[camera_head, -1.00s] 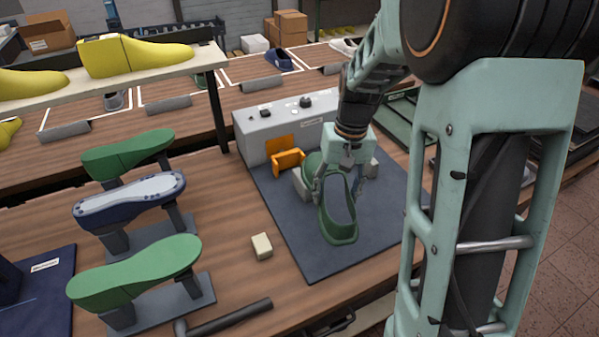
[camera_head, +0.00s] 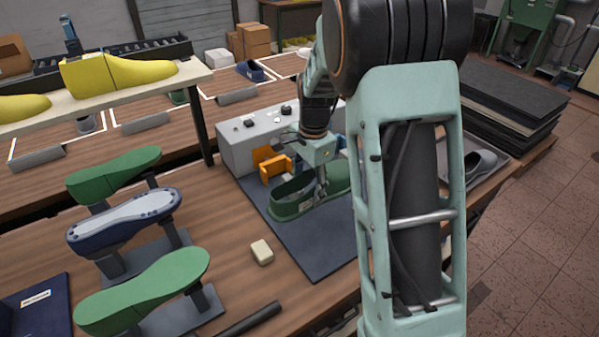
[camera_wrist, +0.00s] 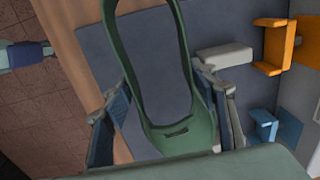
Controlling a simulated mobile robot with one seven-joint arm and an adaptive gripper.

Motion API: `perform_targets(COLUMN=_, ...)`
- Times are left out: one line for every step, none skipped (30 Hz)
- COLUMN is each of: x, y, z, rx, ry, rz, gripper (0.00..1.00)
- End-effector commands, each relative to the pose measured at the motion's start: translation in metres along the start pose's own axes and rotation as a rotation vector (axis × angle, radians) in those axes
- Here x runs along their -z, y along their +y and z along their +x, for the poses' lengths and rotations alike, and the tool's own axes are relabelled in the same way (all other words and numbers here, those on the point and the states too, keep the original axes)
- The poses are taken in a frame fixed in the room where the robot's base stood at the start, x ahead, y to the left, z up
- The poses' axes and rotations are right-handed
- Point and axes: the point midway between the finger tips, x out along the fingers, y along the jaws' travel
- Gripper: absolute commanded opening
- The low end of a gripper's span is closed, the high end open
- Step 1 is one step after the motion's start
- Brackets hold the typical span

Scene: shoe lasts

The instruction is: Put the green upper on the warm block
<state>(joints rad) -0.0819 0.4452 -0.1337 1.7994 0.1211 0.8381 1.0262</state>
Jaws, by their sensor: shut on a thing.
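The green upper (camera_head: 292,205) is an open-topped shoe shell. My gripper (camera_head: 322,196) is shut on it and holds it over the dark mat, in front of the grey machine. In the wrist view the upper (camera_wrist: 182,138) runs between the two fingers of my gripper (camera_wrist: 168,118), its opening stretching toward the top. A pale grey block (camera_wrist: 225,55) stands in front of an orange bracket (camera_wrist: 272,47), to the right of the upper and apart from it in that picture.
The grey machine (camera_head: 240,145) stands behind the mat (camera_head: 315,250). A blue bracket (camera_wrist: 262,128) sits near the orange one. A small cream block (camera_head: 262,252) lies left of the mat. Green and blue soles (camera_head: 145,290) rest on stands at left.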

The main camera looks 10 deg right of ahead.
Motion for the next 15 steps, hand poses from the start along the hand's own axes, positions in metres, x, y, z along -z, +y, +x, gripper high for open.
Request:
perform_targets(x=0.003, y=-0.005, z=0.002, rx=0.000, ry=0.007, rz=0.083, gripper=0.27)
perform_targets(x=0.004, y=-0.008, z=0.003, rx=-0.001, ry=0.011, rz=0.139, gripper=0.27)
perform_targets(x=0.006, y=-0.012, z=0.004, rx=0.000, ry=0.016, rz=0.214, gripper=0.27)
perform_targets(x=0.007, y=-0.015, z=0.005, rx=0.000, ry=0.021, rz=0.269, gripper=0.27)
perform_targets(x=0.009, y=-0.018, z=0.007, rx=0.000, ry=0.025, rz=0.324, gripper=0.27)
perform_targets(x=0.010, y=-0.022, z=0.009, rx=0.000, ry=0.030, rz=0.399, gripper=0.27)
perform_targets(x=0.012, y=-0.025, z=0.010, rx=0.000, ry=0.034, rz=0.455, gripper=0.27)
perform_targets(x=0.013, y=-0.028, z=0.011, rx=0.000, ry=0.039, rz=0.510, gripper=0.27)
perform_targets(x=0.015, y=-0.031, z=0.013, rx=-0.001, ry=0.044, rz=0.584, gripper=0.27)
perform_targets(x=0.016, y=-0.034, z=0.014, rx=-0.001, ry=0.048, rz=0.641, gripper=0.27)
perform_targets(x=0.017, y=-0.037, z=0.015, rx=-0.001, ry=0.053, rz=0.697, gripper=0.27)
perform_targets(x=0.019, y=-0.041, z=0.017, rx=-0.001, ry=0.058, rz=0.771, gripper=0.27)
perform_targets(x=0.020, y=-0.044, z=0.018, rx=0.000, ry=0.062, rz=0.827, gripper=0.27)
perform_targets(x=0.021, y=-0.047, z=0.020, rx=-0.001, ry=0.067, rz=0.884, gripper=0.27)
perform_targets(x=0.023, y=-0.051, z=0.022, rx=0.000, ry=0.072, rz=0.960, gripper=0.27)
